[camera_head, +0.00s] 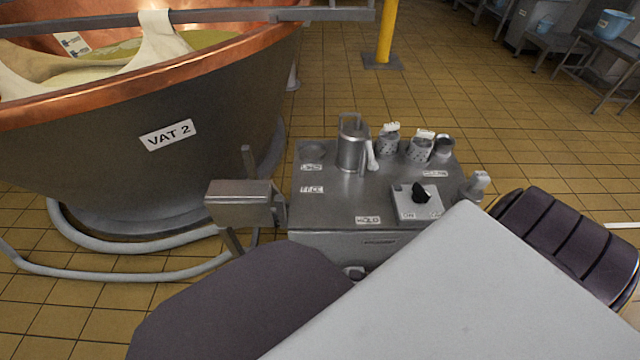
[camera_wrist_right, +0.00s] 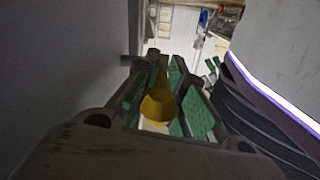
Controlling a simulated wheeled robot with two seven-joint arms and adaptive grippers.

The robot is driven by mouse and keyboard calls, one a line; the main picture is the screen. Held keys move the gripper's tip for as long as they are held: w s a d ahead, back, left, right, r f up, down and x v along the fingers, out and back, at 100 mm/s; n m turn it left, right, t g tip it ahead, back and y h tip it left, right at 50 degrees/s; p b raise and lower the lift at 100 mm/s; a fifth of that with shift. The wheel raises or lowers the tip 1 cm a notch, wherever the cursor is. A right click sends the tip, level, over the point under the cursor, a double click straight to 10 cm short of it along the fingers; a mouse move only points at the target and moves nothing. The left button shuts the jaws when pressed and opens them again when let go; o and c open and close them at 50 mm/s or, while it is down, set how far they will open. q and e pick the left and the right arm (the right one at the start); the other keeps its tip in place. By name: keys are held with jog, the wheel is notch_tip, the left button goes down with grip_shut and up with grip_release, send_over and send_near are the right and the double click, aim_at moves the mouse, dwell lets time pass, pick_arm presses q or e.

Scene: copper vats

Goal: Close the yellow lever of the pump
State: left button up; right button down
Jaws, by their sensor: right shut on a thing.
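In the right wrist view the yellow lever (camera_wrist_right: 159,106) lies between the green-padded fingers of my right gripper (camera_wrist_right: 168,84). The gripper is shut on it. The lever's yellow part is wide near the palm and narrows toward the fingertips. The wrist view is dark, so the lever's joint and the body of the pump cannot be made out. The head view shows neither the lever nor the right gripper; my own pale body and dark arm links cover the lower part. My left gripper is in neither view.
A steel work stand (camera_head: 335,214) holds a metal jug (camera_head: 352,143), perforated cups (camera_head: 420,147) and a black-knobbed switch box (camera_head: 417,202). A grey box (camera_head: 239,200) is at its left. The copper vat (camera_head: 150,135) stands left, a yellow post (camera_head: 386,32) behind. Tiled floor is open at back right.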

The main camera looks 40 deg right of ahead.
jog(key=shift+s+f, duration=0.1)
jog(key=c, duration=1.4)
grip_release()
jog(key=shift+c, duration=0.2)
jog(key=shift+r, duration=0.2)
jog(key=shift+r, duration=4.9)
